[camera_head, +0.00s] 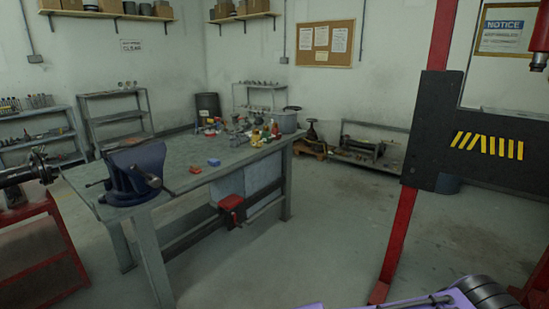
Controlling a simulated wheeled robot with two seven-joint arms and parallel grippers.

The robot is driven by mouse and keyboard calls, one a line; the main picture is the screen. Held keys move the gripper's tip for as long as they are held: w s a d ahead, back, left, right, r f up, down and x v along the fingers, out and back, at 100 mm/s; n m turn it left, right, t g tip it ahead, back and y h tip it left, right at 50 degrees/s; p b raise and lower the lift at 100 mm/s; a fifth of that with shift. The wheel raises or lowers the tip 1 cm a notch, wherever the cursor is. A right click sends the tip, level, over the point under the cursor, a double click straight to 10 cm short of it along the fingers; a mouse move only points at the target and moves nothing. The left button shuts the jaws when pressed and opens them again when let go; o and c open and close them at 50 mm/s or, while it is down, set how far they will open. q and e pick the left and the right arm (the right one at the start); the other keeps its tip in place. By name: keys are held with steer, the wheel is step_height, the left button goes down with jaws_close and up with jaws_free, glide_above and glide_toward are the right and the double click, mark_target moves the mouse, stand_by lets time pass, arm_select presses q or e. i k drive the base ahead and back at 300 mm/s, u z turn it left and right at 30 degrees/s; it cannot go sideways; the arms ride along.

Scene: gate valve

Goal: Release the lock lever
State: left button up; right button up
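I cannot make out a lock lever in this view. A dark upright object with a wheel-like top (311,133), possibly a gate valve, stands by the back wall beyond the workbench. It is too small to show any lever on it. Neither of my grippers can be made out in the head view.
A grey workbench (240,165) carries a blue vise (135,170), a red block (195,169), a blue block (214,162), a pot (287,121) and clutter. A red post (405,225) with a black panel (455,120) stands right. Floor (330,220) between is clear.

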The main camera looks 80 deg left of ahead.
mark_target(108, 180)
steer(key=u, duration=4)
steer(key=k, duration=0.65)
steer(key=u, duration=0.4)
steer(key=i, duration=1.35)
steer(key=z, duration=0.5)
